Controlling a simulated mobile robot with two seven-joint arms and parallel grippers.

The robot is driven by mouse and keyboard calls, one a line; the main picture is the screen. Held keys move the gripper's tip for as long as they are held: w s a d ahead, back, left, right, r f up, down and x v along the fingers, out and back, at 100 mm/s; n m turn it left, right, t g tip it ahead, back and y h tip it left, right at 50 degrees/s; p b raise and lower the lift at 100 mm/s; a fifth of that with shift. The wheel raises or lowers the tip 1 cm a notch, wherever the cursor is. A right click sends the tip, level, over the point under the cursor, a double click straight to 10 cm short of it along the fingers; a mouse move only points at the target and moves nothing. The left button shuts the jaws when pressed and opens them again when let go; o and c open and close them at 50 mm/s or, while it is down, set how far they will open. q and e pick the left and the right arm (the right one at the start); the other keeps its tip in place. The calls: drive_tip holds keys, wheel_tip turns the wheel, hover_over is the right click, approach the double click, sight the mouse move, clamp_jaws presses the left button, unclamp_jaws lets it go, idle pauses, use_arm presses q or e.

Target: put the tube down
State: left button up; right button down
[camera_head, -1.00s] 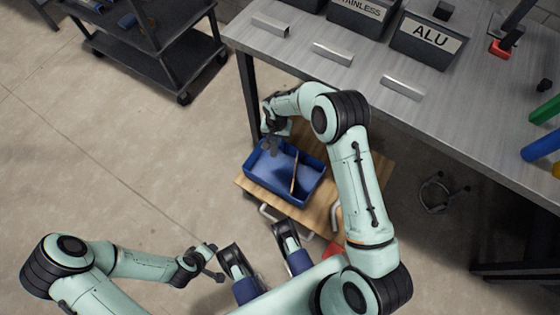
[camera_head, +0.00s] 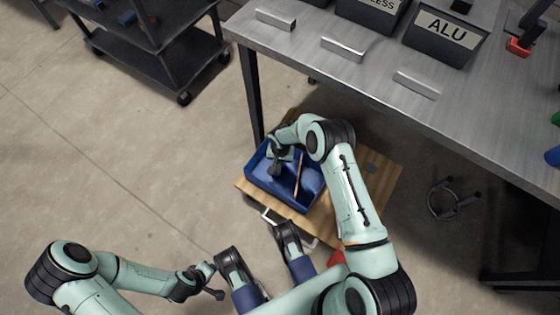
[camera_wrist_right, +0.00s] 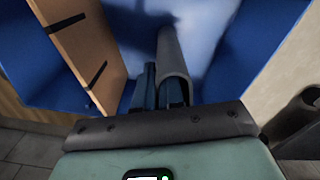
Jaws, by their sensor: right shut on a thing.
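A grey tube (camera_wrist_right: 172,65) stands between the fingers of my right gripper (camera_wrist_right: 163,88) in the right wrist view. The gripper is shut on it, and its far end points toward the blue tray (camera_wrist_right: 255,45). In the head view my right gripper (camera_head: 277,170) reaches down into the left part of the blue tray (camera_head: 283,201). The tube cannot be made out there, and I cannot tell whether it touches the tray floor. My left gripper (camera_head: 212,284) is at the lower left, away from the tray; its finger opening is unclear.
A brown divider (camera_head: 299,175) stands in the tray, close to the right gripper. The tray rests on a wooden board (camera_head: 378,175). A metal bench (camera_head: 380,68) with dark bins and several metal pieces lies beyond. A black cart (camera_head: 160,65) stands at upper left.

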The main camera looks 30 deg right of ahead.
drive_tip(key=shift+f, duration=0.1)
drive_tip(key=c, duration=1.3)
unclamp_jaws()
drive_tip(key=shift+f, duration=0.1)
drive_tip(key=shift+o, duration=0.2)
